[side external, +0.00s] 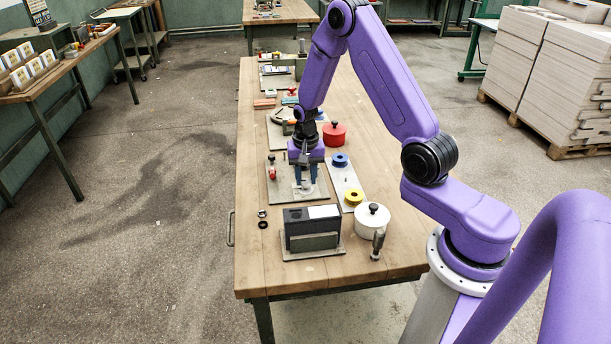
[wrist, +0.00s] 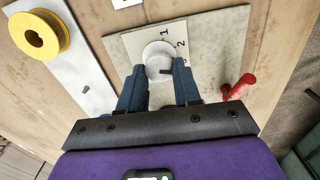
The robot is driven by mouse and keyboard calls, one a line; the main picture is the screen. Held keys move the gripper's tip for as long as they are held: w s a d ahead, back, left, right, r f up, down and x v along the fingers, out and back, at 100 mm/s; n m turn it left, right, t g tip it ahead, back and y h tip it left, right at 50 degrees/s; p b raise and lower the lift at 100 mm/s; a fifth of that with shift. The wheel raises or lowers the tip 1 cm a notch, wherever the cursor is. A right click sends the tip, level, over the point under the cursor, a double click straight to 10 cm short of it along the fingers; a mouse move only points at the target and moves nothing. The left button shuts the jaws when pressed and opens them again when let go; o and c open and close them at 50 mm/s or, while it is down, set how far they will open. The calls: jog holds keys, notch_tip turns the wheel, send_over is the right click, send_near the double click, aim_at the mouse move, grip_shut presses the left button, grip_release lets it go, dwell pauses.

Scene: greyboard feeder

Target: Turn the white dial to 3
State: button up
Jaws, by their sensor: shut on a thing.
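The white dial (wrist: 158,60) sits on a light grey plate (wrist: 215,40) in the wrist view. The numerals 1 and 2 are printed beyond it and to its right. No 3 can be made out. A short dark mark shows near the dial's lower edge, between the fingers. My gripper (wrist: 158,82) has its two blue fingers closed on the dial's sides. In the side external view my gripper (side external: 304,178) points down over the plate (side external: 318,193), and the dial is mostly hidden by the fingers.
A red-handled part (wrist: 238,87) stands on the plate close to the right finger. A yellow spool (wrist: 38,35) lies on a pale strip at left. In the side view, a dark box (side external: 312,222), white pot (side external: 372,220) and red pot (side external: 334,133) stand nearby.

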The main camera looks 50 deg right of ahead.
aim_at(306, 180)
jog(key=shift+m, duration=0.5)
jog(key=o, duration=1.1)
jog(key=shift+c, duration=0.2)
jog(key=shift+r, duration=0.1)
notch_tip(306, 180, up, 17)
jog(key=shift+r, duration=0.15)
